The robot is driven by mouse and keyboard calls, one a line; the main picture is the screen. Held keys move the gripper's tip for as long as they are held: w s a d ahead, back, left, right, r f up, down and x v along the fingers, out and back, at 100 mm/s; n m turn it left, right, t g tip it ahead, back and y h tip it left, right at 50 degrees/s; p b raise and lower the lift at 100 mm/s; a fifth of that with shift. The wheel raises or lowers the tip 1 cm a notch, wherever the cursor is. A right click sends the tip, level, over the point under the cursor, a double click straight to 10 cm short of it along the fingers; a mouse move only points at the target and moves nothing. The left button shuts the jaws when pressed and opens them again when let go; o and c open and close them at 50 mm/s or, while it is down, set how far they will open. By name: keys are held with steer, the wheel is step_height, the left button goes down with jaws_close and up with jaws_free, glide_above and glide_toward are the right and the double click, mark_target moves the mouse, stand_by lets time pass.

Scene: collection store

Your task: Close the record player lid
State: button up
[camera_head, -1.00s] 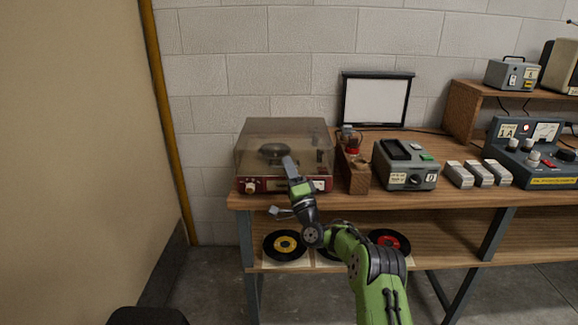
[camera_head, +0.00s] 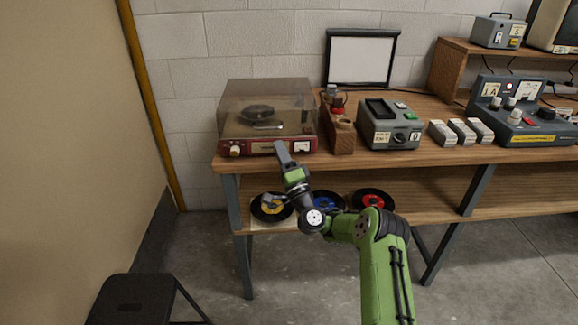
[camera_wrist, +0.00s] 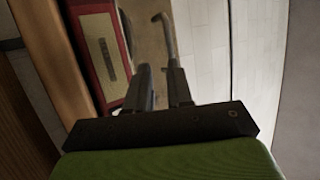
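The record player (camera_head: 268,147) has a red front panel and stands at the left end of the wooden bench. Its smoky transparent lid (camera_head: 240,112) looks down over the deck, with a dark record showing through; any small gap at its edge cannot be told. My gripper (camera_head: 273,172) is in front of the player, near the right half of its front panel. Its fingers are apart and hold nothing. In the wrist view the gripper (camera_wrist: 148,45) shows two separated fingers beside the red panel (camera_wrist: 102,50). The lid is not clear in that view.
A wooden holder (camera_head: 338,135) stands just right of the player, then a grey device (camera_head: 390,127) and several small white boxes (camera_head: 462,131). Records (camera_head: 272,207) lie on the lower shelf. A dark stool (camera_head: 133,297) is at lower left. The floor before the bench is clear.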

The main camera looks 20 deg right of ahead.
steer(key=v, duration=0.3)
steer(key=r+v, duration=0.1)
steer(key=v, duration=0.1)
steer(key=shift+s, duration=0.45)
